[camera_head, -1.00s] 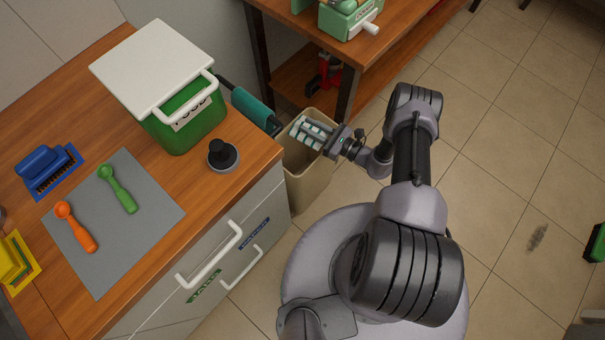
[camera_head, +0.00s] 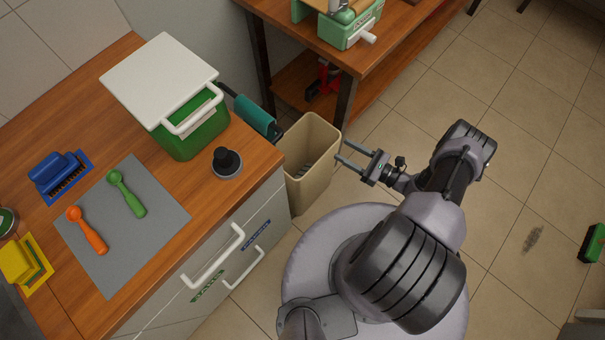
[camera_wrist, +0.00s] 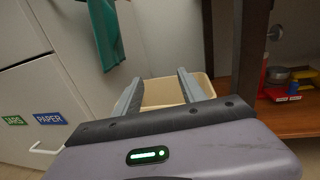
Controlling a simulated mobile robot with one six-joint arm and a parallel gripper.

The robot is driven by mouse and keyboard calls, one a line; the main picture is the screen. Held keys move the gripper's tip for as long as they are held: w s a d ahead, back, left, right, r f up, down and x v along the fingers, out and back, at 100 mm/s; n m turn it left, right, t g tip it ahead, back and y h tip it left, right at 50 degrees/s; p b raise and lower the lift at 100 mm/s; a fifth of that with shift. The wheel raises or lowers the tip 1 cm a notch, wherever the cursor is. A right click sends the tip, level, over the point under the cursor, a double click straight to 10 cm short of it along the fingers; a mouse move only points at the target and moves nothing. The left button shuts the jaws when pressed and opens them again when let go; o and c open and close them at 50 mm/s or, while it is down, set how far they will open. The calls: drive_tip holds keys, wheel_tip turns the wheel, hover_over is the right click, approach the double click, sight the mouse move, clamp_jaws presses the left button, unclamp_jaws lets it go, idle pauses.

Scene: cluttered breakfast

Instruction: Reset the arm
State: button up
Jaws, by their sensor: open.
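My gripper (camera_head: 346,155) is open, with nothing between its fingers. In the head view it is beside the right rim of the beige bin (camera_head: 309,180), over the floor side. In the wrist view the two fingers of my gripper (camera_wrist: 160,90) point toward the bin (camera_wrist: 165,94), which shows between and beyond them.
The counter at left holds a green food box with a white lid (camera_head: 190,127), a black knob-topped object (camera_head: 227,162), a grey mat (camera_head: 165,222) with two spoons, and brushes. A wooden shelf unit (camera_head: 289,38) stands behind the bin. The floor at right is mostly clear.

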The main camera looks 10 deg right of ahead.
drive_tip(key=shift+v, duration=1.65)
